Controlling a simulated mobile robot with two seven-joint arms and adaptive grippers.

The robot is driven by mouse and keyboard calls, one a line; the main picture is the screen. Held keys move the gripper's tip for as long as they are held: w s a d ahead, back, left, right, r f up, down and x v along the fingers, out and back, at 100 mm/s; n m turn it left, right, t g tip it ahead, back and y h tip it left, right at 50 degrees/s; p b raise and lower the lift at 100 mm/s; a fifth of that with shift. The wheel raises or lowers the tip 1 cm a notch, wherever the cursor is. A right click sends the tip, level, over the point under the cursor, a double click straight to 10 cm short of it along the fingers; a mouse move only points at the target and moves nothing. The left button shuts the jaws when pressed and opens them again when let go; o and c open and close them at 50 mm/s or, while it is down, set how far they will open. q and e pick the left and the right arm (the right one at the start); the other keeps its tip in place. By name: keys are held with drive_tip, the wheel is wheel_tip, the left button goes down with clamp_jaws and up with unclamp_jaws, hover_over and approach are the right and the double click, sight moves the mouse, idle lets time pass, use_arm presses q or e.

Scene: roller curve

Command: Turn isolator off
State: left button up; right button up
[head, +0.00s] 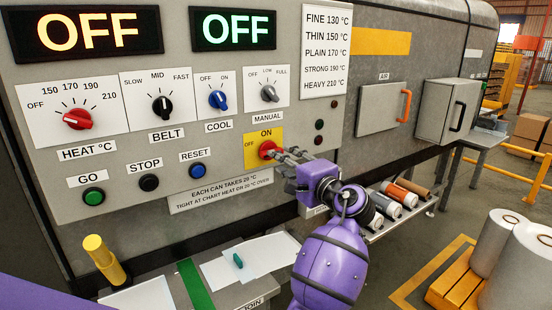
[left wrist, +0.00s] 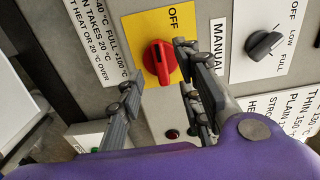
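The isolator is a red knob (head: 267,150) on a yellow plate (head: 249,156) marked OFF at the left and ON at the top. My left gripper (head: 283,153) is at the knob from the right. Its fingers (left wrist: 160,75) are apart, one on either side of the knob's near end. Whether they touch it I cannot tell. The ON label is hidden in the wrist view. My right gripper is out of view.
The panel has a heat knob (head: 77,119), belt knob (head: 162,108), cool knob (head: 218,99) and manual knob (head: 269,93). Below are green (head: 94,197), black (head: 149,183) and blue (head: 197,171) buttons. Both displays read OFF. A yellow-topped post (head: 103,260) stands lower left.

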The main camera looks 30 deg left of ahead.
use_arm(q)
drive_tip(key=v, duration=0.7)
idle(0.3)
